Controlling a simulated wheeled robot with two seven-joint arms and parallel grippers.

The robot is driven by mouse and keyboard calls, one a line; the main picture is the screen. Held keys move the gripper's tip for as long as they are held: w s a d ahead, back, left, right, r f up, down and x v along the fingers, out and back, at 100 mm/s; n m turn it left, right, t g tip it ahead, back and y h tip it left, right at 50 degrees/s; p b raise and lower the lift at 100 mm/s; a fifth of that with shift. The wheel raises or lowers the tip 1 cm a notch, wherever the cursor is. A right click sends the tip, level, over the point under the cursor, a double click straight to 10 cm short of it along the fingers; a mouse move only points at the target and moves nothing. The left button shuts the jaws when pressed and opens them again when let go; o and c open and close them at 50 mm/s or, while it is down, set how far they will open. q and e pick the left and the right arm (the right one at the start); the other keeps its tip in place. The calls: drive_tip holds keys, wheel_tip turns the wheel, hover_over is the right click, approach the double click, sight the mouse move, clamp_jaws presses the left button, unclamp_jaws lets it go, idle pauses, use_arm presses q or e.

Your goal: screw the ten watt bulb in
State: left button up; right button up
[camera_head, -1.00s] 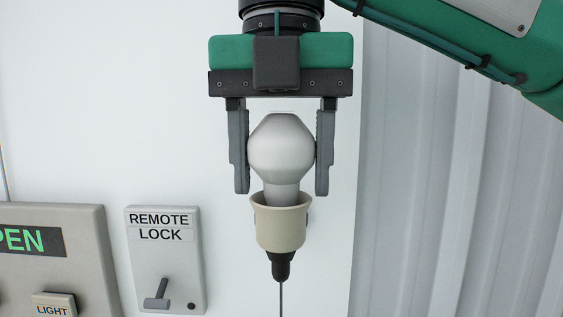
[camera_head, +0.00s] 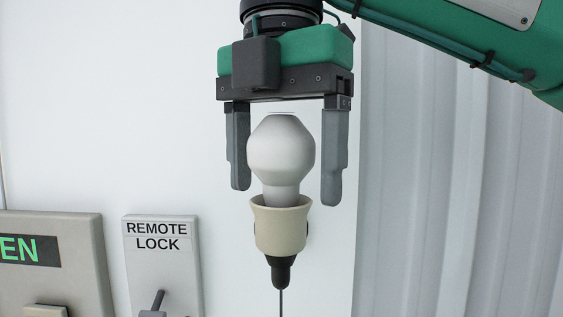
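A white bulb (camera_head: 281,150) stands upright with its neck in the cream socket (camera_head: 280,228). The socket has a black lower end with a thin cord hanging below. My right gripper (camera_head: 286,190) points straight down from above, with one finger on each side of the bulb. It is open: a clear gap shows between the bulb and the right finger, and the left finger lies close to the bulb's left side. The gripper is turned somewhat about its vertical axis. How far the bulb's base sits inside the socket is hidden by the rim. My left gripper is not in view.
A remote lock panel (camera_head: 162,270) with a lever is on the white wall at the lower left. Beside it is a grey panel (camera_head: 85,250) with a green lit display. Pale corrugated sheeting (camera_head: 450,210) covers the right side. The space around the socket is clear.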

drive_tip(key=n, duration=0.1)
drive_tip(key=n+p, duration=0.1)
drive_tip(key=shift+r+n, duration=0.2)
drive_tip(key=shift+n, duration=0.1)
drive_tip(key=n+p, duration=0.3)
drive_tip(key=n, duration=0.3)
drive_tip(key=shift+n, duration=0.4)
drive_tip(key=n+p, duration=0.4)
drive_tip(key=n, duration=0.2)
drive_tip(key=shift+n, duration=0.4)
drive_tip(key=shift+f+n+p, duration=0.15)
drive_tip(key=shift+n+p, duration=0.25)
drive_tip(key=shift+n, duration=0.6)
drive_tip(key=c, duration=0.7)
drive_tip(key=shift+c, duration=0.2)
